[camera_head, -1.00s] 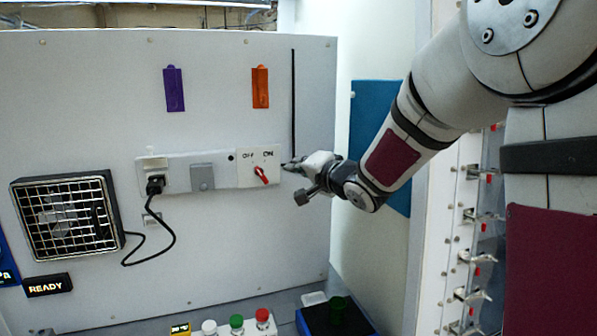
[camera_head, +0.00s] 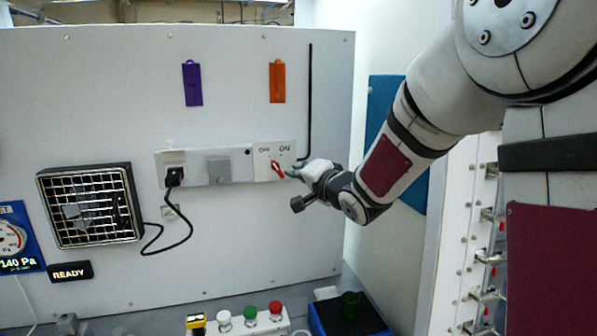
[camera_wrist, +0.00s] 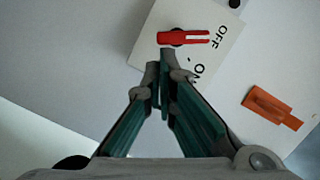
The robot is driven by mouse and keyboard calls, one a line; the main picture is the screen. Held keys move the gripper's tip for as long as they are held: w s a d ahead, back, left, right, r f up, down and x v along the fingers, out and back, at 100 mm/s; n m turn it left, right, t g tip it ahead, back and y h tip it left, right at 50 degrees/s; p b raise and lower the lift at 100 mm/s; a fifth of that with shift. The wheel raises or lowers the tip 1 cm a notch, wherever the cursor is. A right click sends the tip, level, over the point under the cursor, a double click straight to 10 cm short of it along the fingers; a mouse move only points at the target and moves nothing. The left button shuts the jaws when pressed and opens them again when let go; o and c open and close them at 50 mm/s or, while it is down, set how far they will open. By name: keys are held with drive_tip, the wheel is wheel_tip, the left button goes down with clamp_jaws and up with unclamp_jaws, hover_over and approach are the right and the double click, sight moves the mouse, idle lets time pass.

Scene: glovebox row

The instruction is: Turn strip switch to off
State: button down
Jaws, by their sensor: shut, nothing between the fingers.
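The strip switch is a red lever (camera_head: 278,171) on a white plate (camera_head: 261,158) marked OFF at left and ON at right in the head view. My gripper (camera_head: 289,172) is shut and empty, right beside the lever on the ON side. In the wrist view my gripper's fingertips (camera_wrist: 160,70) are just below the lever. Whether they touch it is unclear.
The strip also holds a grey square cover (camera_head: 218,170) and a black plug (camera_head: 174,177) with a cable. An orange tag (camera_head: 277,82) and purple tag (camera_head: 192,83) hang above. A fan grille (camera_head: 90,206) is at left. Coloured buttons (camera_head: 250,316) stand below.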

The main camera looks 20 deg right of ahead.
drive_tip(key=shift+a+f+m, duration=0.2)
drive_tip(key=shift+f+m, duration=0.05)
drive_tip(key=shift+m, duration=0.05)
drive_tip(key=shift+a+f+m+t+y+p, duration=0.15)
drive_tip(key=shift+f+m+p, duration=0.1)
drive_tip(key=shift+m, duration=0.45)
drive_tip(key=shift+a+f+m+t+y+p, duration=0.1)
drive_tip(key=shift+f+m+t+y+p, duration=0.15)
drive_tip(key=shift+m, duration=0.45)
drive_tip(key=shift+a+f+m+t+y+p, duration=0.15)
drive_tip(key=shift+m+p, duration=0.15)
drive_tip(key=shift+m, duration=0.4)
